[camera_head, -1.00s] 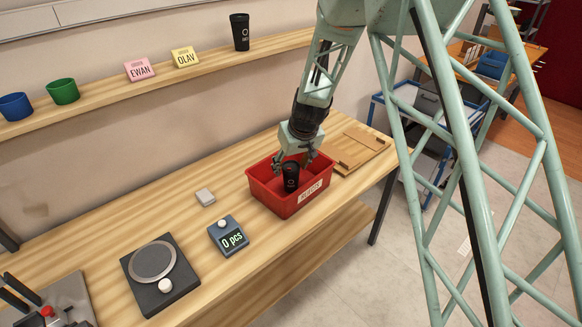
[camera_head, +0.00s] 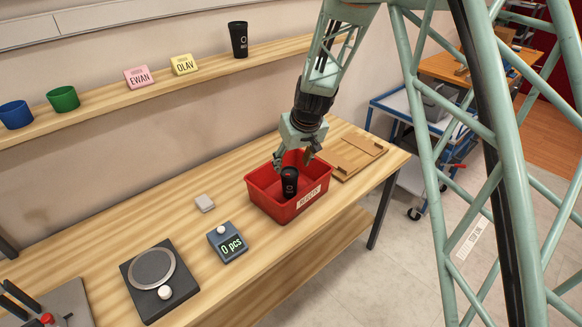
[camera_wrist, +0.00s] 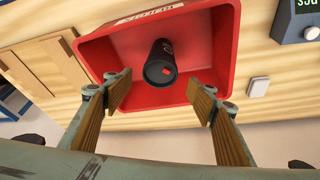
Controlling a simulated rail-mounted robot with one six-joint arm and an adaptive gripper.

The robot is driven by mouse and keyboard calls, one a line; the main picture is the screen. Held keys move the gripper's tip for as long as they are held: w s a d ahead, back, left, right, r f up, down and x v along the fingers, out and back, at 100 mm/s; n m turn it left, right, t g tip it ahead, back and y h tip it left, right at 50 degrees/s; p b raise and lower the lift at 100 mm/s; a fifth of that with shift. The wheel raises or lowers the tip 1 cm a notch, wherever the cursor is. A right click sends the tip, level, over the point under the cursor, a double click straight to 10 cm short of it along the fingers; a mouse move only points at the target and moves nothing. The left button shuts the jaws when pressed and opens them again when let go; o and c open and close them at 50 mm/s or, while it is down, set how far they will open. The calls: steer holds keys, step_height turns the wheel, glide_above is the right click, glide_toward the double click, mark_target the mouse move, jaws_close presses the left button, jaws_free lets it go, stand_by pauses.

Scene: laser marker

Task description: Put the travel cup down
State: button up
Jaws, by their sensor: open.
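The black travel cup (camera_head: 289,183) stands inside the red bin (camera_head: 320,190), which has a white label on its front. In the wrist view the cup (camera_wrist: 160,62) shows below and between the spread fingers, apart from both, with a small red mark on its top. My gripper (camera_head: 297,158) is open and empty above the bin; its wooden-faced fingers also show in the wrist view (camera_wrist: 160,98). The cup's base is hidden by the bin's front wall in the head view.
A second black cup (camera_head: 238,39) stands on the wall shelf with name signs, a green cup (camera_head: 63,98) and a blue cup (camera_head: 16,114). A counter display (camera_head: 228,242) and a round-plate device (camera_head: 158,277) sit left of the bin. A wooden tray (camera_head: 357,155) lies right.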

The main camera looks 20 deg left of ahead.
steer(key=shift+v, duration=2.65)
steer(key=shift+d+r, duration=0.1)
